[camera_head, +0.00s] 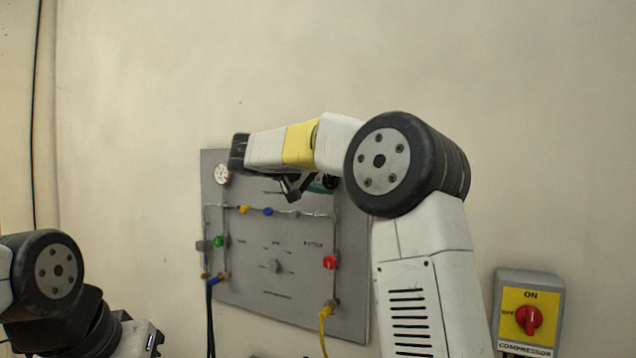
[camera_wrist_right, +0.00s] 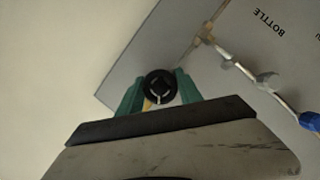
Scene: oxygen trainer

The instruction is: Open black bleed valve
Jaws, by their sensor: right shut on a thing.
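The black bleed valve is a round black knob (camera_wrist_right: 160,87) in the wrist view, near the edge of the grey panel. My right gripper (camera_wrist_right: 159,92) has its green fingers on either side of the knob and is shut on it. In the head view the right gripper (camera_head: 321,184) is at the panel's upper right, partly behind my right arm. The black knob (camera_head: 333,182) shows only as a small dark patch there. Its turn angle is hard to tell. Of my left arm only links show at the lower left; its gripper is not visible.
A compressor switch (camera_head: 529,319) is at the lower right. Hoses hang below the panel.

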